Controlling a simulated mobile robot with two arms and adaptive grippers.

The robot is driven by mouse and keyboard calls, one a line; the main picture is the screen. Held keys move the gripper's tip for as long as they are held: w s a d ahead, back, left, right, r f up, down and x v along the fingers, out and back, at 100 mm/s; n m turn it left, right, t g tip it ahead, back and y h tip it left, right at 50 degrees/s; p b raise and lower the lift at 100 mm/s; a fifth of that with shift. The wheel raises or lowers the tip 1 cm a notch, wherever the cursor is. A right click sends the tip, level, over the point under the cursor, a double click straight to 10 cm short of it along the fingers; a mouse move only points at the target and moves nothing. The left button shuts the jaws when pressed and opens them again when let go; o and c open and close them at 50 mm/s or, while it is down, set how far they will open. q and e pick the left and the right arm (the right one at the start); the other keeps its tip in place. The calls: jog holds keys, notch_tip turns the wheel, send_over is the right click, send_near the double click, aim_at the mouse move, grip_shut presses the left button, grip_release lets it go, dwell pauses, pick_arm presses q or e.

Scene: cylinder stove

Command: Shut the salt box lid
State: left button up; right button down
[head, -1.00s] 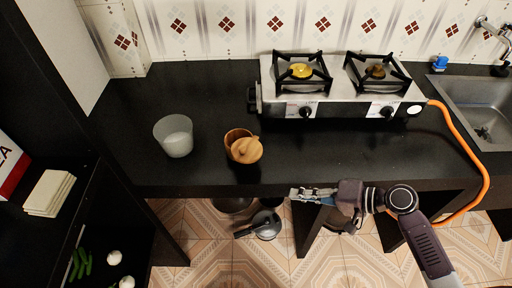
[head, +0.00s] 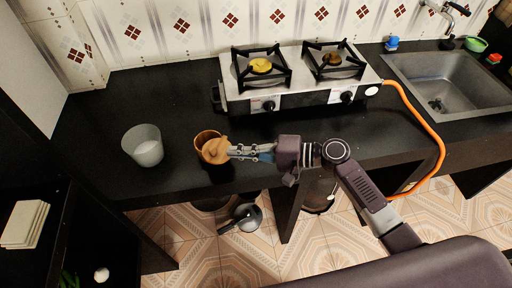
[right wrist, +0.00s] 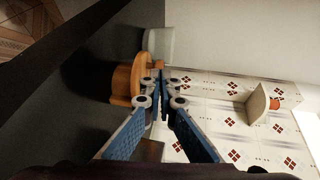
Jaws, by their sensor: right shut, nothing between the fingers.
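The salt box (head: 203,138) is a small round wooden box on the black counter. Its wooden lid (head: 215,151) sits off to the front right, and part of the box's dark opening shows at the back left. My right gripper (head: 232,152) is shut and empty, with its fingertips at the lid's right side; I cannot tell whether they touch it. In the right wrist view the fingertips (right wrist: 159,86) lie beside the wooden box (right wrist: 122,82), partly in front of it. My left gripper is not in view.
A translucent cup (head: 143,146) stands left of the salt box. A two-burner stove (head: 297,80) with an orange hose (head: 431,121) is behind my right arm, and a sink (head: 445,88) is at the right. The counter between cup and stove is clear.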

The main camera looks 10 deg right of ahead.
aim_at(216, 151)
jog(key=shift+p+x, duration=0.35)
jog(key=shift+x, duration=1.3)
jog(key=shift+a, duration=0.1)
